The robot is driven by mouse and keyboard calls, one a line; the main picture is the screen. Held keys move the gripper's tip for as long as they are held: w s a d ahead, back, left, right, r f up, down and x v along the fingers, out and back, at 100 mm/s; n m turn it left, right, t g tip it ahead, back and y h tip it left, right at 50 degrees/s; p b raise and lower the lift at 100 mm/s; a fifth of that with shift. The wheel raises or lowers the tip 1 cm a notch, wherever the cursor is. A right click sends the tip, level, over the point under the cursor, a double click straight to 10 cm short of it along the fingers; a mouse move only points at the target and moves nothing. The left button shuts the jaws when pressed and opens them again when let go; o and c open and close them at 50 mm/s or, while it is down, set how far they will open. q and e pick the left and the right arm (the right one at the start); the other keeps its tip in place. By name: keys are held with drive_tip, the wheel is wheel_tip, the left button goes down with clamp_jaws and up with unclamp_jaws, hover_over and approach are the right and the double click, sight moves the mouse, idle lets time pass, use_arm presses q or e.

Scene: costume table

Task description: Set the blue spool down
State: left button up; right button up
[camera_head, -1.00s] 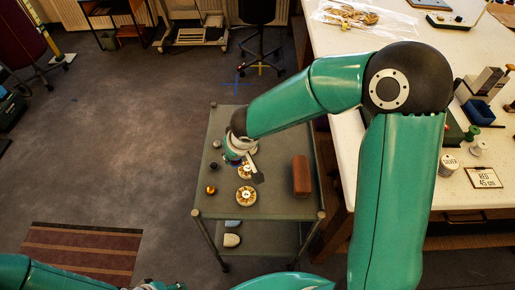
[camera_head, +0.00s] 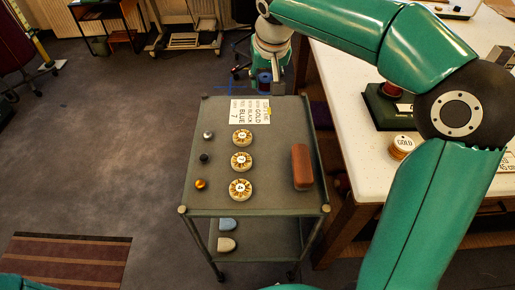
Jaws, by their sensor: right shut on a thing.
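My right gripper (camera_head: 273,82) is at the far edge of the grey trolley (camera_head: 268,195), beyond a printed card. It is shut on the blue spool (camera_head: 264,76), which shows only as a small dark blue patch beside the grey finger. The rest of the spool is hidden by the gripper. I cannot tell whether the spool touches any surface. My left gripper is out of view.
The printed card (camera_head: 249,110) lies at the trolley's far end. Three round patterned tins (camera_head: 241,161) stand in a column, with small silver, black (camera_head: 204,158) and gold pieces to their left. A brown block (camera_head: 301,167) lies right. The white table (camera_head: 365,150) flanks the trolley.

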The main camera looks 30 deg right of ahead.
sight(263, 140)
drive_tip(key=shift+s+d+f, duration=0.1)
drive_tip(key=shift+s+f, duration=0.05)
drive_tip(key=shift+f, duration=0.35)
wheel_tip(263, 140, down, 18)
drive_tip(key=shift+f+b, duration=0.15)
drive_tip(key=shift+b, duration=0.7)
drive_tip(key=shift+f, duration=0.1)
drive_tip(key=o, duration=0.9)
